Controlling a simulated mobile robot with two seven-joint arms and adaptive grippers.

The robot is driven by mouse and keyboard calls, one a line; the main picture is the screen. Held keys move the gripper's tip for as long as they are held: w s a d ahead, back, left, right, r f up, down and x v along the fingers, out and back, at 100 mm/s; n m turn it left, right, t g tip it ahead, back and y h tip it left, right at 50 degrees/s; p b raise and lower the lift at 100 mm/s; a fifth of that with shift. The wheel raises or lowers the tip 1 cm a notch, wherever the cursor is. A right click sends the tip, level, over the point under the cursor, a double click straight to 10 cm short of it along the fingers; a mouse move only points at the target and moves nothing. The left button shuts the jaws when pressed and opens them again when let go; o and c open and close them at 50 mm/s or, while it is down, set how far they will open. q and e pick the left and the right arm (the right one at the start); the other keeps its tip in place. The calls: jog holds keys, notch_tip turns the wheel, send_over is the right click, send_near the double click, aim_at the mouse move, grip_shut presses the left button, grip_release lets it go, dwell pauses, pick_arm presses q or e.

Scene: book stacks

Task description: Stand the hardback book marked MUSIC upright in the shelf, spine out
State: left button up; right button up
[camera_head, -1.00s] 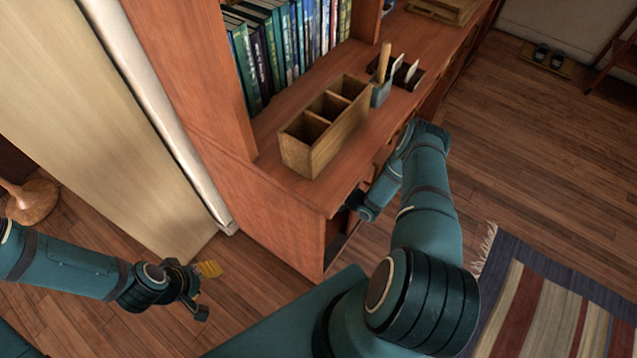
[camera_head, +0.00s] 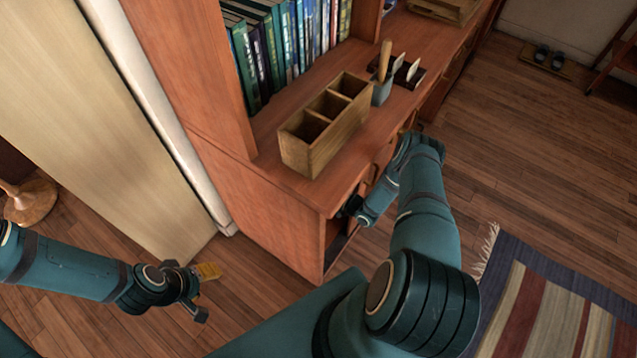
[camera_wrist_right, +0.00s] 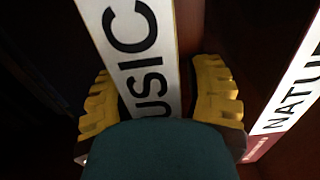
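The MUSIC book (camera_wrist_right: 135,45), its white face lettered in black, shows in the right wrist view. My right gripper (camera_wrist_right: 165,105) has its yellow fingers on either side of this book. The left finger is close against it and a narrow dark gap shows at the right finger. In the head view my right arm reaches into the low opening of the wooden shelf unit (camera_head: 262,215), and the fingertips and the book are hidden there. My left gripper (camera_head: 205,291) is open and empty above the floor at lower left.
A book marked NATU... (camera_wrist_right: 295,95) stands right of the MUSIC book. On the unit's top are a wooden three-slot box (camera_head: 325,125), a cup with a handled tool (camera_head: 382,90) and a row of books (camera_head: 280,45). A striped rug (camera_head: 560,310) lies at right.

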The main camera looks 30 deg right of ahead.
jog(key=p+v, duration=0.1)
jog(key=v, duration=1.1)
dwell(0.4)
